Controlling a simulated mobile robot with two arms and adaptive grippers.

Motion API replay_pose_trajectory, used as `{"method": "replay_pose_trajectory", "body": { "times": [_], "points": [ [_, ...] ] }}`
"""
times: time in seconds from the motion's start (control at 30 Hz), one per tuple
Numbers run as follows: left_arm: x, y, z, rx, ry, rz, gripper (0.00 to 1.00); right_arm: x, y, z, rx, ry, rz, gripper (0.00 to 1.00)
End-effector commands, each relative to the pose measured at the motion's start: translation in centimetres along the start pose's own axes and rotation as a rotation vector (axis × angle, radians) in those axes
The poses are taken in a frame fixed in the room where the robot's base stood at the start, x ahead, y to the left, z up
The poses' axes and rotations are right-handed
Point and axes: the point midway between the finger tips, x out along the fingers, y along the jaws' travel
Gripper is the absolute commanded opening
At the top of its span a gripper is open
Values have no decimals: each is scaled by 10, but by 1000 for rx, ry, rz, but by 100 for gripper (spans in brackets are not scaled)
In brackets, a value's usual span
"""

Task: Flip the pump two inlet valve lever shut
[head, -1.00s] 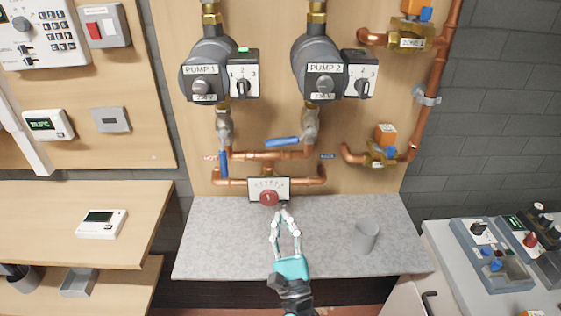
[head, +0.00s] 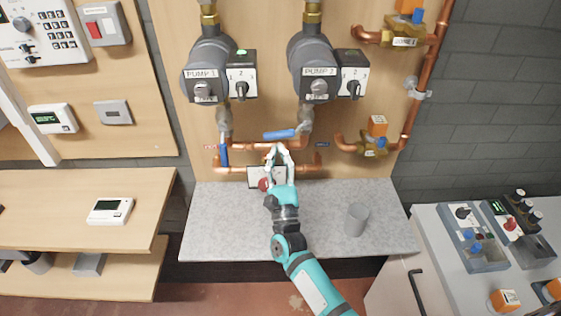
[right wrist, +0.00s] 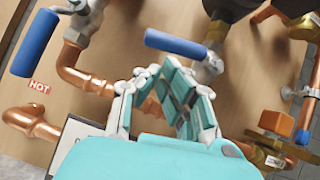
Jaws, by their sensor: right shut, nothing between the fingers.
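The pump two inlet valve has a blue lever (head: 279,134) that lies crosswise, nearly level, below pump 2 (head: 318,83). In the right wrist view the lever (right wrist: 190,44) shows just beyond my fingers. My right gripper (head: 278,150) is shut and empty, with its fingertips just below the lever. I cannot tell whether they touch it. In the wrist view the gripper (right wrist: 154,74) shows its fingers drawn together. The similar blue lever below pump 1 (head: 223,155) points down, and it shows at upper left in the wrist view (right wrist: 36,43). My left gripper is not in view.
Copper pipes (head: 226,169) run across the wooden board beneath the valves. A gauge panel with a red knob (head: 264,184) is partly hidden behind my right gripper. A grey cup (head: 356,219) stands on the grey counter (head: 218,225), which is otherwise largely clear.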

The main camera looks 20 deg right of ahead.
Motion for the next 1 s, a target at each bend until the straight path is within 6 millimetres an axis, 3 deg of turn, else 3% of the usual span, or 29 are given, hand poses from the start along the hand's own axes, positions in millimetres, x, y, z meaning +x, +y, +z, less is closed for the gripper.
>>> {"method": "replay_pose_trajectory", "body": {
  "times": [0.4, 0.7, 1.0],
  "points": [
    [-3, 0, 0, 0, 0, 0, 0, 3, 0, 3, 0, 0, -1, 0],
    [29, 0, 3, 0, -1, 0, 0, 14, 5, 17, 122, -6, -83, 0],
    [30, 0, 3, 0, 0, 0, 0, 19, 5, 26, 147, -10, -100, 0]
  ]
}}
